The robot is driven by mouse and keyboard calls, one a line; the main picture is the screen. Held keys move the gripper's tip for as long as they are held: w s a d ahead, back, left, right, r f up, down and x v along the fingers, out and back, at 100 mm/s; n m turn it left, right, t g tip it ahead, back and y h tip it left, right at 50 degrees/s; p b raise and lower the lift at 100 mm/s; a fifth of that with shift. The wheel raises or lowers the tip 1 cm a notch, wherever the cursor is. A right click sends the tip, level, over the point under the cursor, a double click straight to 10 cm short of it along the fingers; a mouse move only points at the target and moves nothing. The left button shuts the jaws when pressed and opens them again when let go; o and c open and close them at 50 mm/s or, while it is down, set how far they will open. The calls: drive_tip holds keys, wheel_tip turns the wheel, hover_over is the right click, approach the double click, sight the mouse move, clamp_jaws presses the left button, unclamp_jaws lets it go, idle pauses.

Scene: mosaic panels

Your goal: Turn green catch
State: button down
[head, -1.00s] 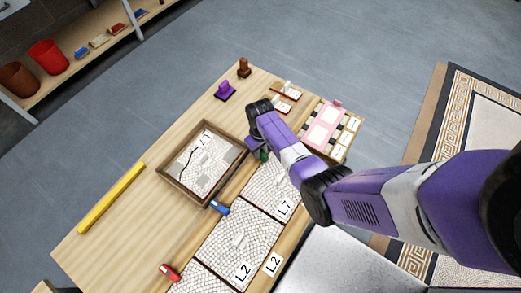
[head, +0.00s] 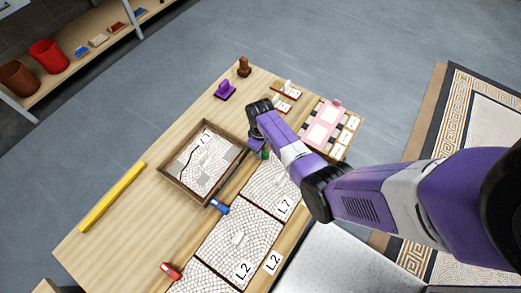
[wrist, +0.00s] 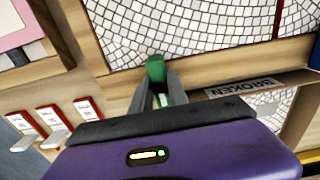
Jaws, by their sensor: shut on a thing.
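The green catch (wrist: 155,70) is upright between the two fingers of my gripper (wrist: 157,95) in the wrist view. My gripper is shut on it, with the top of the catch showing beyond the fingertips. It sits at the wooden edge rail beside the white mosaic panel L7 (head: 262,187). In the head view a little of the green catch (head: 265,155) shows just under my gripper (head: 257,147); the rest is hidden by the arm.
A blue catch (head: 219,206) and a red catch (head: 171,271) sit along the same rail. A framed broken mosaic (head: 164,170) lies left of the rail. A pink board (head: 323,125), small red-and-white stands (head: 287,90), a purple stamp (head: 225,91) and a yellow bar (head: 112,198) are on the table.

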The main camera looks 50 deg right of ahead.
drive_tip(key=c, duration=1.3)
unclamp_jaws()
drive_tip(key=shift+r+p, duration=0.65)
drive_tip(key=shift+r, duration=3.3)
